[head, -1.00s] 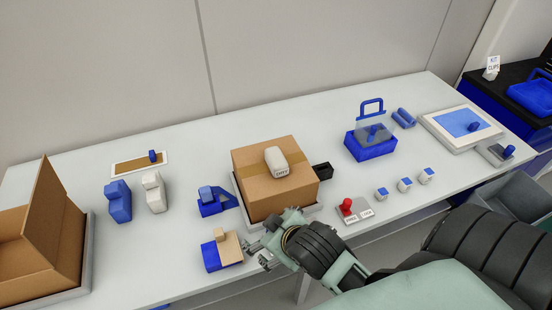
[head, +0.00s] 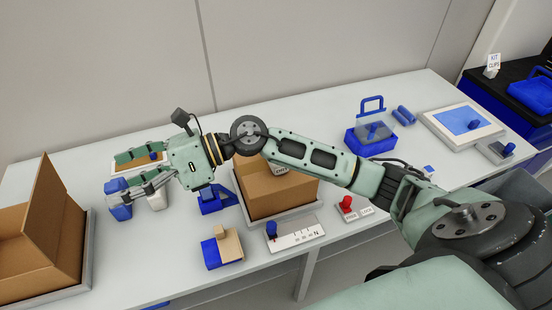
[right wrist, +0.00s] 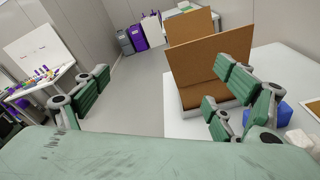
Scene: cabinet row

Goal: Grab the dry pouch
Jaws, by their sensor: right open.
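A pale pouch (head: 279,170) with a dark-lettered label lies on the closed cardboard box (head: 275,195) at the middle of the table. My right arm covers most of it in the head view. My right gripper (head: 122,174) is open and empty. It is well to the left of the pouch, over the blue and white blocks at the table's left side. Its spread fingers also show in the right wrist view (right wrist: 165,85). The pouch cannot be made out in the right wrist view. My left gripper is not in view.
An open carton (head: 45,235) stands at the left, with its flap up. A blue block (head: 119,212) and a white block (head: 158,200) stand under my right gripper. A blue caddy (head: 371,140) stands farther right.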

